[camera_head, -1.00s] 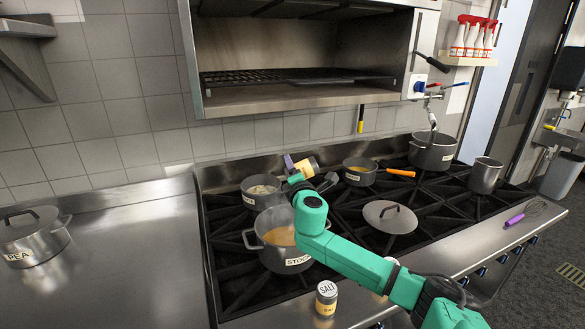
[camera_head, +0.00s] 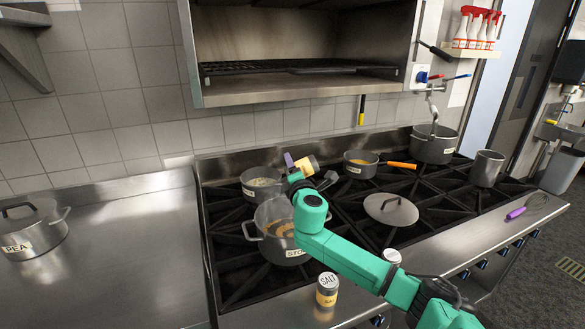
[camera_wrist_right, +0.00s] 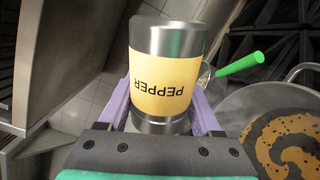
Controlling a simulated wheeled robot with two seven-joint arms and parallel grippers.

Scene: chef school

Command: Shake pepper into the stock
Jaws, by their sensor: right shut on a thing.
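The stock pot (camera_head: 284,247), a steel pot with a label starting "ST", stands on the front left of the stove. Its orange-brown stock (camera_head: 281,229) shows darker streaks; the right wrist view shows dark specks on a yellow surface (camera_wrist_right: 296,150). My right gripper (camera_head: 298,164) is shut on the pepper shaker (camera_head: 306,165), above and behind the stock pot. The pepper shaker (camera_wrist_right: 164,72), steel with a yellow label, lies tilted between the purple fingers in the right wrist view. My left gripper is not in view.
A salt shaker (camera_head: 327,290) stands on the stove's front edge, with another shaker (camera_head: 391,259) to its right. A lid (camera_head: 391,209) rests on the burners. Other pots (camera_head: 261,184) stand behind. A lidded pot (camera_head: 33,231) is on the left counter, whose middle is clear.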

